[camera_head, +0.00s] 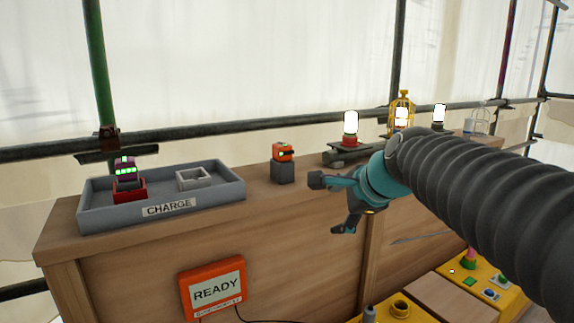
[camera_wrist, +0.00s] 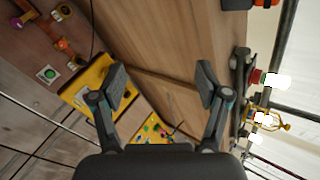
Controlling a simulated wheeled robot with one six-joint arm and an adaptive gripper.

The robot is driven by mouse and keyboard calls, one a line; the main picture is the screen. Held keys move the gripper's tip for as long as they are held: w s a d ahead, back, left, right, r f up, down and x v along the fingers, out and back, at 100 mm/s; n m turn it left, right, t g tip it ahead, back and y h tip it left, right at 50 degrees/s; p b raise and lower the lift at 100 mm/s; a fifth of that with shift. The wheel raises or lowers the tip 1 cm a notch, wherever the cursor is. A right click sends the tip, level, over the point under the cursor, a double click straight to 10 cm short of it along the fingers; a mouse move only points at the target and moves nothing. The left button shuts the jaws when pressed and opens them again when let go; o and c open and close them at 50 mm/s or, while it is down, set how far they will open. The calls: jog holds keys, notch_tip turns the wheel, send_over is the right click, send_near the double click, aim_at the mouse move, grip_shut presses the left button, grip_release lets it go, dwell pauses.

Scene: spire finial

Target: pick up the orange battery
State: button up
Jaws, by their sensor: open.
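The orange battery (camera_head: 283,152) stands on a small dark grey block (camera_head: 283,173) on the wooden ledge, right of the charging tray, in the head view. In the wrist view an orange piece at the top right edge, beside a dark block, looks like the same battery (camera_wrist: 265,3). My gripper (camera_head: 328,205) is open and empty, in front of the ledge, to the right of and lower than the battery. In the wrist view its two fingers (camera_wrist: 163,87) are spread wide with nothing between them.
A grey CHARGE tray (camera_head: 95,219) holds a purple battery (camera_head: 126,170) in a red socket and an empty pale socket (camera_head: 196,180). Lit lamps (camera_head: 351,126) stand behind my arm. An orange READY sign (camera_head: 213,290) hangs on the front; yellow boxes (camera_head: 400,306) lie below.

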aim_at(281, 144)
jog(key=w+a+r+m+t+y, duration=0.1)
jog(key=w+a+r+m+y, duration=0.1)
jog(key=w+a+r+m, duration=0.45)
jog(key=w+a+r+m+t+y, duration=0.1)
jog(key=w+r+m, duration=0.2)
jog(key=w+m, duration=0.6)
jog(key=shift+n, duration=0.95)
jog(key=x, duration=0.7)
jog(key=w+r+x, duration=0.1)
jog(key=x, duration=0.2)
jog(key=shift+w+d+f+p, duration=0.1)
jog(key=shift+w+d+p, duration=0.05)
jog(key=shift+w+p, duration=0.15)
jog(key=shift+d+f+x, duration=0.1)
jog(key=shift+d+x, duration=0.05)
jog(key=shift+x, duration=1.2)
jog(key=shift+d+f+x, duration=0.1)
jog(key=shift+d+x, duration=0.05)
jog(key=shift+x, duration=1.2)
jog(key=shift+r, duration=0.1)
grip_shut()
jog(key=shift+r, duration=0.1)
